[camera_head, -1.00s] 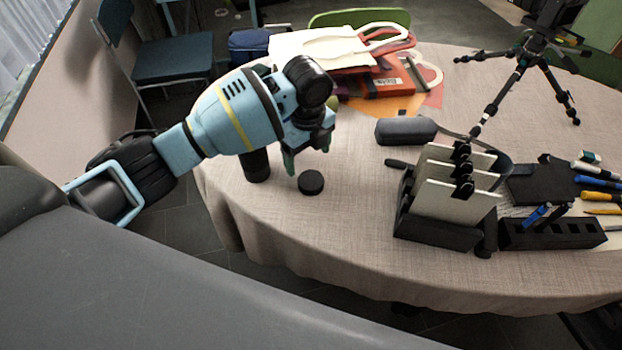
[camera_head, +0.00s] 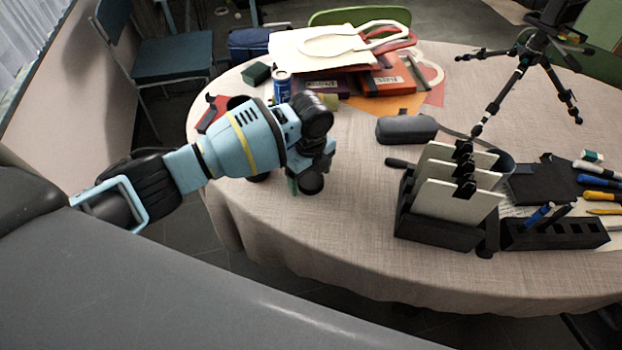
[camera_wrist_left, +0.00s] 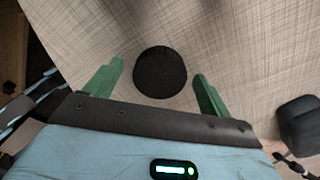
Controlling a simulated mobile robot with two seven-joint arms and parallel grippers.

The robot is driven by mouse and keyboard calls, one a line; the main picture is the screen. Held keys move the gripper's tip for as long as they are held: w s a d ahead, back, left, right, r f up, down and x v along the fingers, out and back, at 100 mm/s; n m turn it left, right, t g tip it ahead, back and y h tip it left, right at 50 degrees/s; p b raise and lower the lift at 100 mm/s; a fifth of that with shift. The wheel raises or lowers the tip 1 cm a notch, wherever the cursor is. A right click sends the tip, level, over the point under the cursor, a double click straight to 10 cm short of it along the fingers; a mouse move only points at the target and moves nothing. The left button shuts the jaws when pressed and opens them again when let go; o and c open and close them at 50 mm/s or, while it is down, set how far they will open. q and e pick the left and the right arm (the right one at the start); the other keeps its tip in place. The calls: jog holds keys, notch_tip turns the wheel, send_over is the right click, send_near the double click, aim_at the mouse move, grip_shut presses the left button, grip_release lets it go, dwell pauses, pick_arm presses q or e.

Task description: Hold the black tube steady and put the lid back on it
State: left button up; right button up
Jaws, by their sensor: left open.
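The round black lid (camera_head: 311,184) lies on the tablecloth, partly hidden by my left gripper (camera_head: 300,182) in the head view. In the left wrist view the lid (camera_wrist_left: 160,72) sits between the two green fingers of my left gripper (camera_wrist_left: 159,72), with a gap on each side. The gripper is open and holds nothing. The black tube (camera_head: 259,178) is almost wholly hidden behind my left wrist; only a dark piece near its foot shows. My right gripper is not in view.
A black holder with white cards (camera_head: 440,229) stands right of the lid, with a dark case (camera_head: 406,130) behind it. A blue can (camera_head: 281,86) and a stapler-like red and black thing (camera_head: 212,112) are at the back left. Cloth in front of the lid is clear.

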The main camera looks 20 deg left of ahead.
aim_at(310, 180)
pick_arm(q)
jog(key=shift+f, duration=0.1)
jog(key=c, duration=1)
jog(key=shift+c, duration=0.2)
jog(key=shift+r, duration=0.45)
jog(key=r, duration=0.2)
jog(key=shift+s+r, duration=0.25)
jog(key=shift+r, duration=0.15)
jog(key=s+d+p, duration=0.1)
jog(key=s, duration=0.6)
jog(key=s+d+r+p, duration=0.1)
jog(key=s+d, duration=0.1)
jog(key=s, duration=0.6)
jog(key=shift+d+r, duration=0.15)
jog(key=shift+d, duration=0.1)
